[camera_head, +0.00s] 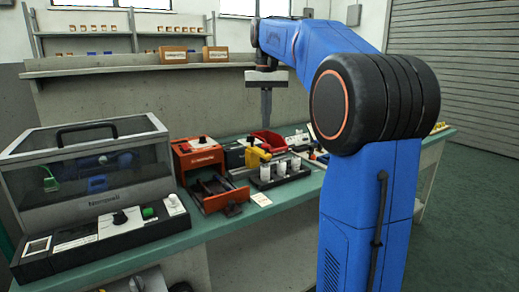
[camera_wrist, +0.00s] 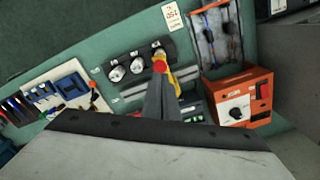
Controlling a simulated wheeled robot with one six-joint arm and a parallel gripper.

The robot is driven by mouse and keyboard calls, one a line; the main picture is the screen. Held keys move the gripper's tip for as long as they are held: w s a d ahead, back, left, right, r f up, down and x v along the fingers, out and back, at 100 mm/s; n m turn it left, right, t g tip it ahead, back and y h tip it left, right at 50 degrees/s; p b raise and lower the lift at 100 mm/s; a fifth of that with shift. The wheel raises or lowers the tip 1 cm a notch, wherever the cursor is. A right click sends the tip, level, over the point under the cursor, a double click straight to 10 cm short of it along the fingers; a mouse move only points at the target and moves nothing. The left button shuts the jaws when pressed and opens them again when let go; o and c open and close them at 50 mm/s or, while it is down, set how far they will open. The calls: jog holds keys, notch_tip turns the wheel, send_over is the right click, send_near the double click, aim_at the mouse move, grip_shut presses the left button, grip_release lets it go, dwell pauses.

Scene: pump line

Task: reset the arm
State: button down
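My gripper (camera_head: 266,116) hangs pointing down above the green bench, in front of the back shelf. Its fingers look pressed together, with nothing visible between them in the head view. In the wrist view my gripper (camera_wrist: 160,80) shows as dark fingers side by side. A yellow part with a red end lies behind their tips there, and the fingers hide some of it. My blue arm is raised and bent at the right of the head view.
The green bench (camera_head: 150,256) holds a clear-lidded case (camera_head: 90,165), an orange unit (camera_head: 198,155), a yellow-handled device (camera_head: 257,155), a rack with white cylinders (camera_head: 281,168) and a red bin (camera_head: 267,139). A shelf (camera_head: 130,66) stands behind. The floor at right (camera_head: 465,200) is clear.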

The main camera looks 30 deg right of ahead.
dwell(0.4)
jog(key=s+a+f+n+t, duration=0.1)
jog(key=s+a+f+n, duration=0.1)
jog(key=s+a+f, duration=0.3)
jog(key=s+a+f+n+t, duration=0.1)
jog(key=s+a+f, duration=0.4)
jog(key=s+f, duration=0.8)
jog(key=s+a+f+n+t, duration=0.2)
jog(key=s+a+f, duration=0.3)
jog(key=s+f, duration=0.5)
jog(key=shift+s+a+n+t, duration=0.3)
jog(key=shift+s+a+t, duration=0.1)
jog(key=shift+s, duration=0.7)
